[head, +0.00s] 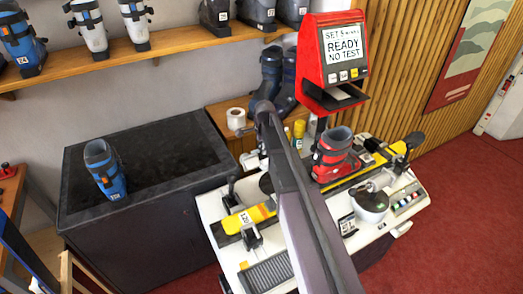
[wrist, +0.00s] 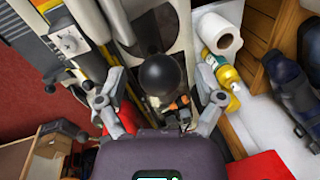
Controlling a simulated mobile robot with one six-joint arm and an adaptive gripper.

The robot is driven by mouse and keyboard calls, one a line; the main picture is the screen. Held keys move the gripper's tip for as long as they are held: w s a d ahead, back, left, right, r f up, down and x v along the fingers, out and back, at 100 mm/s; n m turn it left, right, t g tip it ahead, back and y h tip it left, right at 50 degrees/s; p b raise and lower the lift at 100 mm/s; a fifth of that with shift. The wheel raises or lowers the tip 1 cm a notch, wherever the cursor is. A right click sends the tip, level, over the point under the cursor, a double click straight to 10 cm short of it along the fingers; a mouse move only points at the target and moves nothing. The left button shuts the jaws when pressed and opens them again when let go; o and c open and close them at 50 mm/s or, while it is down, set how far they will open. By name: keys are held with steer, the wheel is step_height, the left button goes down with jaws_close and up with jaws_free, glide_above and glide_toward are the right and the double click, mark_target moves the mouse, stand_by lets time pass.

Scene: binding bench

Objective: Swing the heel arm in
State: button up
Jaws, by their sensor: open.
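The heel arm appears to be the part with a round black knob (wrist: 163,73) on the tester; its link below is mostly hidden in the wrist view. In the head view a dark round shape (head: 266,183), likely this knob, shows just left of my arm. My gripper (wrist: 158,88) is open, one finger on each side of the knob in the wrist view, with gaps on both sides. I cannot tell how far above the knob the fingers are. In the head view my arm hides most of the gripper. A red boot (head: 335,155) stands on the tester (head: 285,235).
A red display box (head: 333,55) reading "READY" stands behind the tester. A paper roll (wrist: 217,37) and a yellow bottle (wrist: 222,70) are close by on the right in the wrist view. A dark bench (head: 160,155) with a blue boot (head: 105,170) is at left.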

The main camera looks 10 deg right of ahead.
steer(key=shift+w+f, duration=0.1)
steer(key=shift+f, duration=0.3)
jaws_close()
steer(key=shift+a, duration=0.2)
